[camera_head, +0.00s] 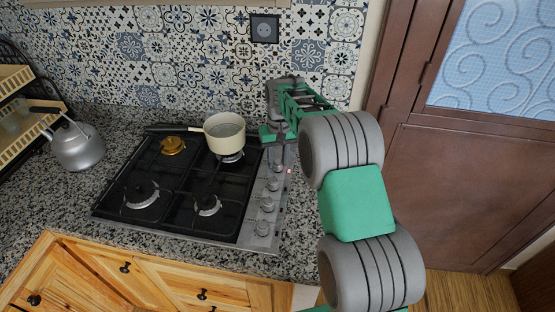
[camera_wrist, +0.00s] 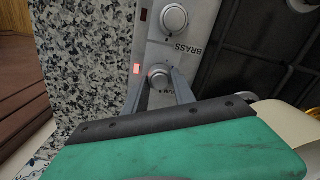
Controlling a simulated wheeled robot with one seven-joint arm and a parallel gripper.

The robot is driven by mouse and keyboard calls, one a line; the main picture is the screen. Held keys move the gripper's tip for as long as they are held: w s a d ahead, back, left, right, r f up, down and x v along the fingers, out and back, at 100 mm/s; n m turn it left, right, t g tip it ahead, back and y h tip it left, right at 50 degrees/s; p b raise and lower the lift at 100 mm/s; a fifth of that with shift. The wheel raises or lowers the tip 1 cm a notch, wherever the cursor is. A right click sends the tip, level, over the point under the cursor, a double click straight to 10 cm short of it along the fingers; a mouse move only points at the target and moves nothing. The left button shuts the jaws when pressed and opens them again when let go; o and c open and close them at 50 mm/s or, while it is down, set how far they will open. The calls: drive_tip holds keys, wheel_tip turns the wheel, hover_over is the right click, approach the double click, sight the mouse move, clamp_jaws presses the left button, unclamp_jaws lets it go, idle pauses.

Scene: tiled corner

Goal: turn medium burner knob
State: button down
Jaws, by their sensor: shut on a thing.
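The stove's control strip (camera_head: 255,236) carries a row of round grey knobs along the cooktop's right side. My gripper (camera_head: 277,166) reaches down over the far end of this row. In the wrist view, the fingers of my gripper (camera_wrist: 160,84) are on either side of a knob (camera_wrist: 158,73) and shut on it. The label beside this knob is mostly hidden by a finger. Another knob (camera_wrist: 174,18) is free, above it in the wrist view. A small red light (camera_wrist: 137,69) glows beside the held knob.
A cream pot (camera_head: 224,132) sits on the far right burner, close to my gripper. A grey kettle (camera_head: 77,146) stands on the granite counter at left. A brown door (camera_head: 450,190) is at right. The tiled wall with a dark socket (camera_head: 265,29) rises behind.

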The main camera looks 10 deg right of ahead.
sight(279, 161)
drive_tip(key=shift+r+m, duration=0.1)
drive_tip(key=shift+m, duration=1.2)
drive_tip(key=c, duration=1)
unclamp_jaws()
drive_tip(key=shift+c, duration=0.2)
drive_tip(key=r, duration=0.4)
drive_tip(key=r+b, duration=0.1)
drive_tip(key=r, duration=0.2)
drive_tip(key=shift+d+r, duration=0.2)
drive_tip(key=shift+r, duration=0.15)
